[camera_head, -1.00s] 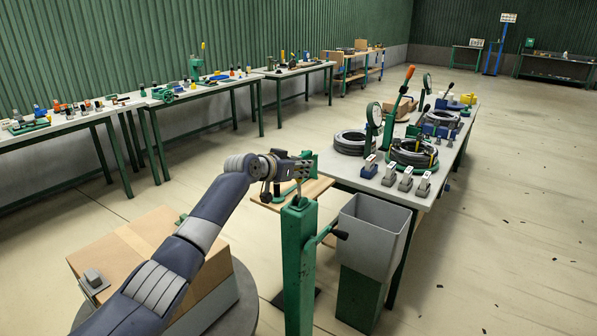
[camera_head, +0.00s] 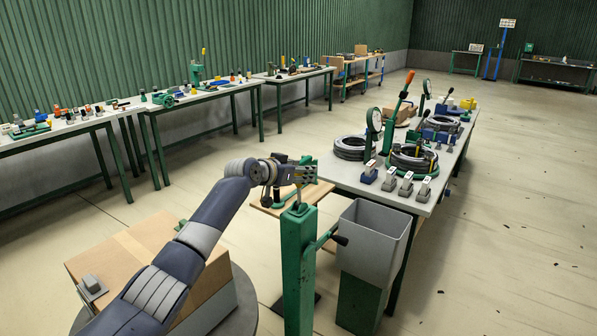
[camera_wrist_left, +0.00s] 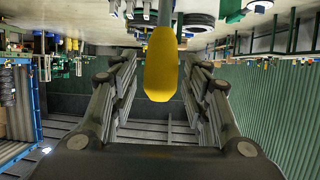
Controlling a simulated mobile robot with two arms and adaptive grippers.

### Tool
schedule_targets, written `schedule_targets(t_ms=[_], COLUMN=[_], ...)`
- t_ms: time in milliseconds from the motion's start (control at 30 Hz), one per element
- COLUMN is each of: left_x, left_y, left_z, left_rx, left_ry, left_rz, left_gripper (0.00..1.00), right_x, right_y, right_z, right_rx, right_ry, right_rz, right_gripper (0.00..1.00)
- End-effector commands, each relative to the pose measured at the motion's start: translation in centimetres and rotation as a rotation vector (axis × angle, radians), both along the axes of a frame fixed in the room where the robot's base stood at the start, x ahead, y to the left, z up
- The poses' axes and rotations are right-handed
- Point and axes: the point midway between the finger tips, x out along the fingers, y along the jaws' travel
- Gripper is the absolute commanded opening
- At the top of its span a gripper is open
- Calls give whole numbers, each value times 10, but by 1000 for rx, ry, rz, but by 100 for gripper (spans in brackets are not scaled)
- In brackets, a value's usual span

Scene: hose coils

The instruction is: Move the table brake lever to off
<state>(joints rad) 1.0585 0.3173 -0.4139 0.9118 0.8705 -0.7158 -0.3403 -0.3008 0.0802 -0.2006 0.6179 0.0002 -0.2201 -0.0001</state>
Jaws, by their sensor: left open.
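A yellow handle (camera_wrist_left: 161,70) on a thin grey shaft stands between the open fingers of my left gripper (camera_wrist_left: 158,85) in the left wrist view. Gaps show on both sides of it in the picture. I cannot tell how deep it sits between the fingers. In the head view my left gripper (camera_head: 306,174) is above a green post and near the work table's left corner; its fingertips are hard to make out. No lever is clearly marked as the table brake. An orange-handled green lever (camera_head: 402,92) leans upright on the table. My right gripper is out of view.
The green post (camera_head: 298,265) with a black-knobbed crank (camera_head: 339,240) is close below my arm. A grey bin (camera_head: 370,245) stands right of it. The work table (camera_head: 345,180) carries hose coils (camera_head: 414,157) and gauges. The floor on the right is largely clear.

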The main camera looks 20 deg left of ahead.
Motion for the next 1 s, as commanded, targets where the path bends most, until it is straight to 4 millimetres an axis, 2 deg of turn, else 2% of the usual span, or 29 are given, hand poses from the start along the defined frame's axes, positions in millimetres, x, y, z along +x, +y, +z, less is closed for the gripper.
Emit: schedule_targets(t_ms=[267, 800, 1000], left_x=[-14, -82, -99], left_y=[6, 30, 36], left_z=[5, 34, 42], left_rx=[2, 3, 1], left_ry=[-1, -1, -1], left_rz=[-1, 0, 0], left_gripper=[43, 43, 43], right_x=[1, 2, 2], right_y=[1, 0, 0], right_z=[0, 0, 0], right_rx=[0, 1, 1], right_ry=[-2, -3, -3], right_rz=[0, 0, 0], right_gripper=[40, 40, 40])
